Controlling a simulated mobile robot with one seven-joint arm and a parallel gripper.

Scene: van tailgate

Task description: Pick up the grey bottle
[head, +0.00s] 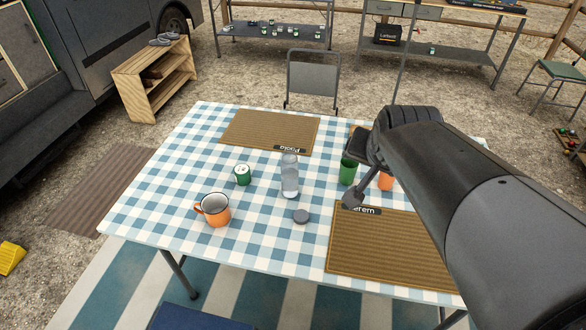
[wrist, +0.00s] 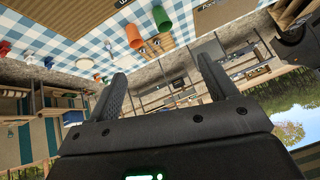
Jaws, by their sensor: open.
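The grey bottle (head: 290,175) stands upright near the middle of the checked table (head: 150,215) in the head view. It is clear grey, and nothing touches it. I cannot surely make it out in the wrist view. My gripper (wrist: 163,68) is open and empty, its two fingers spread wide in the wrist view. In the head view my gripper (head: 358,173) is to the right of the bottle, above the table and apart from it. My arm and the dark gripper body partly hide the table's right side.
A small round grey lid (head: 301,216) lies in front of the bottle. A green cup (head: 348,171) and orange cup (head: 386,181) stand right. Woven mats (head: 262,130) lie behind and at front right (head: 385,250).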

